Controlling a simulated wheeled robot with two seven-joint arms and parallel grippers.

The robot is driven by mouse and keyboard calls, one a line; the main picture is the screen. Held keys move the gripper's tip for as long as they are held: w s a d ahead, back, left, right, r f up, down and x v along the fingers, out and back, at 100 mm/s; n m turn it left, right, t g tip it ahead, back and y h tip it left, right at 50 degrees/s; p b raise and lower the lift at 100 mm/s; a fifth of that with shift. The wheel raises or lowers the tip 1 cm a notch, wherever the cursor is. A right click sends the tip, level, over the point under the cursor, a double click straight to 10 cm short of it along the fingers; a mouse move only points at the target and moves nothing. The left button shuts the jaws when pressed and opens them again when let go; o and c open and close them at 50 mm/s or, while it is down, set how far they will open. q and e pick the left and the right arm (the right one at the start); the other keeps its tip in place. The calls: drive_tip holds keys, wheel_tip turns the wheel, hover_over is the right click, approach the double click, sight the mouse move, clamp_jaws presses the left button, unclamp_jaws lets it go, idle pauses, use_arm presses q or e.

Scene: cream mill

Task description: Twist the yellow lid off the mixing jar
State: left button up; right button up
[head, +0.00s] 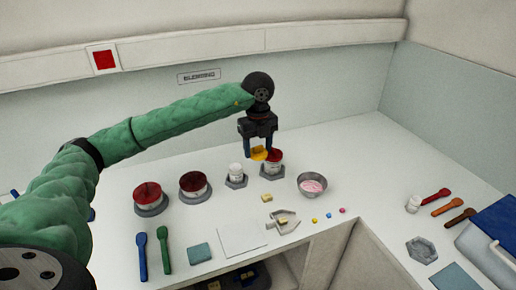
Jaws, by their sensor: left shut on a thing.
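My left gripper (258,146) points down over the back of the counter, shut on the yellow lid (258,154). The lid looks raised and tilted slightly, just in front of a red-topped tub (273,167); whether they touch I cannot tell. A small white jar (236,171) stands upright in a grey hexagonal holder to the left of the gripper, apart from the lid. It looks like the mixing jar, with a whitish top. My right gripper is not in view.
Two more red-topped tubs (147,194) stand to the left. A bowl of pink stuff (312,185) is to the right, with a grey scoop (282,221) in front. Blue and green spoons (164,248) lie front left. A blue box (492,236) stands far right. The right back counter is clear.

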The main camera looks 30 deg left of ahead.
use_arm(q)
drive_tip(key=shift+r, duration=0.1)
drive_tip(key=shift+r+p, duration=0.3)
drive_tip(key=shift+r, duration=1.2)
